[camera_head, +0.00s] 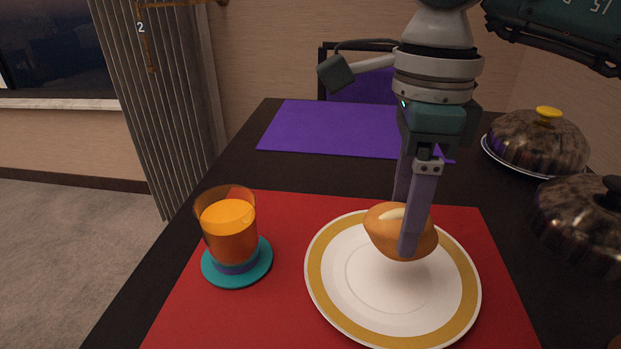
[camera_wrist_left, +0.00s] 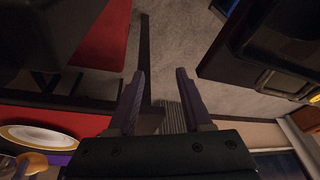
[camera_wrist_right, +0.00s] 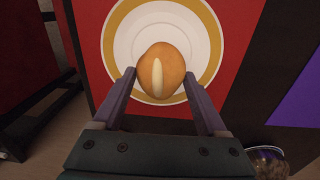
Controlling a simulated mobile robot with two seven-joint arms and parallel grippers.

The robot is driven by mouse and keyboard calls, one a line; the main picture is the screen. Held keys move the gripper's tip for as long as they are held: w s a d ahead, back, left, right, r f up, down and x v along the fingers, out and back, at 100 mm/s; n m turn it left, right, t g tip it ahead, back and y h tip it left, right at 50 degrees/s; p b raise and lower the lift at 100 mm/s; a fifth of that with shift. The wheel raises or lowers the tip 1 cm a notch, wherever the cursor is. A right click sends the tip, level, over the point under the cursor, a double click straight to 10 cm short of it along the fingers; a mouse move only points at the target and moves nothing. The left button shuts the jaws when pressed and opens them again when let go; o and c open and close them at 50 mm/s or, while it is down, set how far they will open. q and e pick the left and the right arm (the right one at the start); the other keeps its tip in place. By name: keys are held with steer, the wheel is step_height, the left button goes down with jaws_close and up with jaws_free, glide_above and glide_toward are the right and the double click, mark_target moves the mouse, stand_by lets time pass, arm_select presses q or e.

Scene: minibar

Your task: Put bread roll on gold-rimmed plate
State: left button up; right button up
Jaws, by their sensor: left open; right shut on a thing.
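The bread roll (camera_head: 384,232) is round and golden brown with a pale slit on top. My right gripper (camera_head: 406,232) comes down from above and is shut on the roll, over the back part of the gold-rimmed plate. The white plate (camera_head: 345,300) with its gold band lies on a red placemat. In the right wrist view the roll (camera_wrist_right: 160,72) sits between the fingertips with the plate (camera_wrist_right: 123,40) behind it. Whether the roll touches the plate I cannot tell. My left gripper (camera_wrist_left: 155,85) is open and empty, away from the plate, which shows at that view's left edge.
A glass of orange drink (camera_head: 228,225) stands on a teal coaster (camera_head: 240,275) left of the plate. Two domed covers (camera_head: 538,140) stand at the right. A purple placemat (camera_head: 320,130) lies at the far side. Dark table surface between the mats is clear.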

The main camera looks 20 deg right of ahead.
step_height(320, 180, down, 5)
steer(key=shift+r+b, duration=0.1)
steer(key=shift+b, duration=0.3)
steer(key=shift+f, duration=0.2)
steer(key=o, duration=1.4)
steer(key=shift+r, duration=0.1)
steer(key=shift+r, duration=0.1)
